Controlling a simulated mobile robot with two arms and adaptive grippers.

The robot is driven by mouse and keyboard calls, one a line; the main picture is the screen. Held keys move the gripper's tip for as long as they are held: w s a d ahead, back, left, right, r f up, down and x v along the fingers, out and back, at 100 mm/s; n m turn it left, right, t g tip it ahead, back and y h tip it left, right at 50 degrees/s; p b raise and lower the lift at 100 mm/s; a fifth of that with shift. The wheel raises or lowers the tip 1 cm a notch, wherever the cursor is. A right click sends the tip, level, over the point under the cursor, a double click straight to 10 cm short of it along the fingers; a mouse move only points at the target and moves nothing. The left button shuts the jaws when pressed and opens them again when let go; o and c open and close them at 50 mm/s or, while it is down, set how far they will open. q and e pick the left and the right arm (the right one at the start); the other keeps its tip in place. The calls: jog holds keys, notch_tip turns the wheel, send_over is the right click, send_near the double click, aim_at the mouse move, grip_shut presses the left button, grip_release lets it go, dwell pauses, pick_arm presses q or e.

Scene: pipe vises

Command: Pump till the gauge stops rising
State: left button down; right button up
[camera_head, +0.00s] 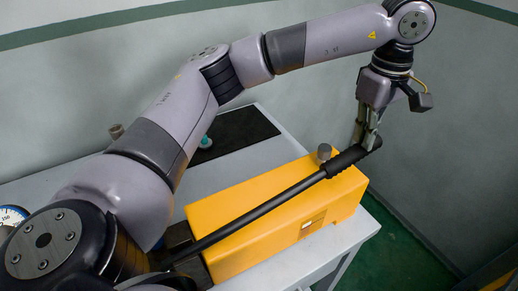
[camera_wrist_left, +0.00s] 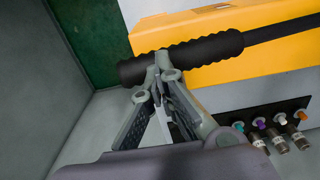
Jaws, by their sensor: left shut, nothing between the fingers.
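The hand pump has a long yellow body (camera_head: 240,205) on the bench and a black lever (camera_head: 270,205) running along it. The lever's ribbed grip (camera_head: 342,163) overhangs the body's far right end; the grip also shows in the left wrist view (camera_wrist_left: 205,50). My left gripper (camera_head: 369,143) points down at the end of this grip. In the left wrist view its fingertips (camera_wrist_left: 162,62) are closed together, overlapping the grip, with nothing between them; I cannot tell whether they touch it. A round white gauge (camera_head: 12,214) shows at the left edge, partly cut off; its reading is unclear. My right gripper is out of view.
The grey bench (camera_head: 350,235) ends just right of the pump, above a green floor (camera_head: 395,250). A black mat (camera_head: 235,132) lies behind the pump. My left arm hides part of the bench.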

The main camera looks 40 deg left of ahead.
pick_arm(q)
notch_tip(320, 180, up, 8)
jog(key=s+p, duration=0.2)
jog(key=p, duration=0.2)
jog(key=shift+a+f, duration=0.25)
jog(key=shift+a, duration=0.1)
jog(key=shift+w, duration=0.1)
jog(key=shift+r, duration=0.1)
notch_tip(320, 180, up, 5)
jog(key=p, duration=0.4)
